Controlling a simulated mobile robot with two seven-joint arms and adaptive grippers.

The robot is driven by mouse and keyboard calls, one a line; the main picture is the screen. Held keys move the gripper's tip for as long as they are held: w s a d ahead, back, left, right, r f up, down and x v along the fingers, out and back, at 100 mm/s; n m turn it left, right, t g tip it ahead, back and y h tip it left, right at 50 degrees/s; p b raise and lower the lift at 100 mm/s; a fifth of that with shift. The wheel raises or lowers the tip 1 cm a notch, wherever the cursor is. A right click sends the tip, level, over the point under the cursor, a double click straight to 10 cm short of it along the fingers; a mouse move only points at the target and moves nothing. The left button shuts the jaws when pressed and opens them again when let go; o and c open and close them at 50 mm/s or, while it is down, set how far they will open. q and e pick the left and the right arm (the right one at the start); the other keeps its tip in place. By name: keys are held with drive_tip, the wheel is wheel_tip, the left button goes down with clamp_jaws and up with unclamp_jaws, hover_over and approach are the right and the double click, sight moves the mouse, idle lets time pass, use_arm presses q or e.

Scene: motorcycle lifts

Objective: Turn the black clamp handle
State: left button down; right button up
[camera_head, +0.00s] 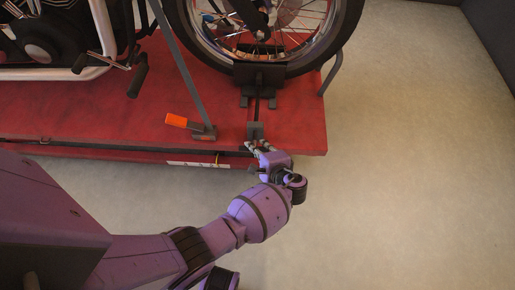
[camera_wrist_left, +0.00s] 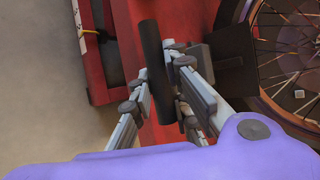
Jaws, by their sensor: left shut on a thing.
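The black clamp handle (camera_wrist_left: 152,50) is a dark round bar that runs between the fingers of my left gripper (camera_wrist_left: 160,80) in the left wrist view. The fingers are shut on it, one on each side. In the head view my left gripper (camera_head: 258,146) is at the front edge of the red lift, below the black wheel clamp (camera_head: 258,76). There the fingers partly hide the handle. The clamp holds the motorcycle's wheel and also shows in the left wrist view (camera_wrist_left: 232,65). My right gripper is not in view.
The red lift platform (camera_head: 110,115) carries a motorcycle (camera_head: 85,45) with a spoked wheel (camera_head: 335,35). The pale floor (camera_head: 420,170) to the right is clear.

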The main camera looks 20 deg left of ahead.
use_arm(q)
drive_tip(key=shift+w+d, duration=0.1)
idle(0.3)
drive_tip(key=c, duration=1.7)
unclamp_jaws()
drive_tip(key=shift+o, duration=0.2)
drive_tip(key=v, duration=1.2)
